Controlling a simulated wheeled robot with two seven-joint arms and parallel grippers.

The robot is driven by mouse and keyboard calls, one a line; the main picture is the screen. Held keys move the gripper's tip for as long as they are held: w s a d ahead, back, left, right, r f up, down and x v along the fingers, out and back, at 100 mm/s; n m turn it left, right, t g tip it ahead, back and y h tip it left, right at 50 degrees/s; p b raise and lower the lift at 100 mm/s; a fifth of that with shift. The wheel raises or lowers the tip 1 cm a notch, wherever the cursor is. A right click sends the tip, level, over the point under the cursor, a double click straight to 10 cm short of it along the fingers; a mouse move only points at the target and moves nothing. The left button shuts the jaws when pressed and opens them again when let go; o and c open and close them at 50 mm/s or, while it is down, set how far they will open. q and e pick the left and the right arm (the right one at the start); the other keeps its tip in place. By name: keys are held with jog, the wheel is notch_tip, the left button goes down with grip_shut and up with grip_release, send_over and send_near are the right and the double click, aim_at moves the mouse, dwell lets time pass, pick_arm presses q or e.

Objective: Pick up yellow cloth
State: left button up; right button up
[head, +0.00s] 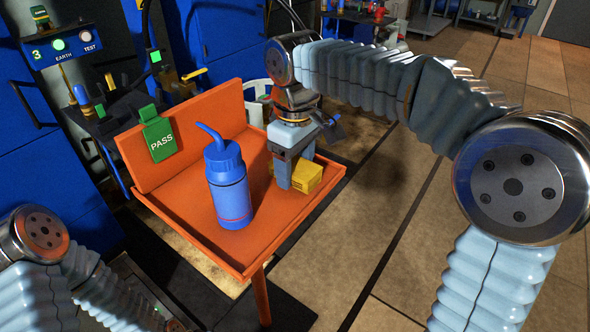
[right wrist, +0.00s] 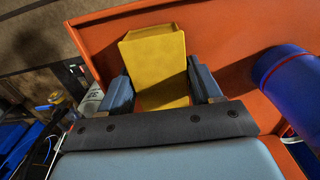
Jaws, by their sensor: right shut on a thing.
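The yellow cloth (head: 308,175) is a folded, block-like piece on the orange tray table, near its right back corner. My right gripper (head: 293,178) reaches down to it from above and is shut on it. In the right wrist view the yellow cloth (right wrist: 156,66) stands between the two fingers (right wrist: 162,88). In the head view the fingers hide part of the cloth. I cannot tell whether the cloth still touches the tray. My left arm shows at the lower left, but its gripper is not in view.
The orange tray table (head: 185,207) has a raised back panel and low rims. A blue squeeze bottle (head: 229,190) stands left of my right gripper and shows at the right wrist view's right edge (right wrist: 290,80). A green PASS tag (head: 158,137) hangs on the panel. Floor at right is clear.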

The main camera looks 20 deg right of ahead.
aim_at(295, 165)
notch_tip(295, 165, up, 10)
jog(key=shift+f+p, duration=0.1)
jog(key=shift+p, duration=0.9)
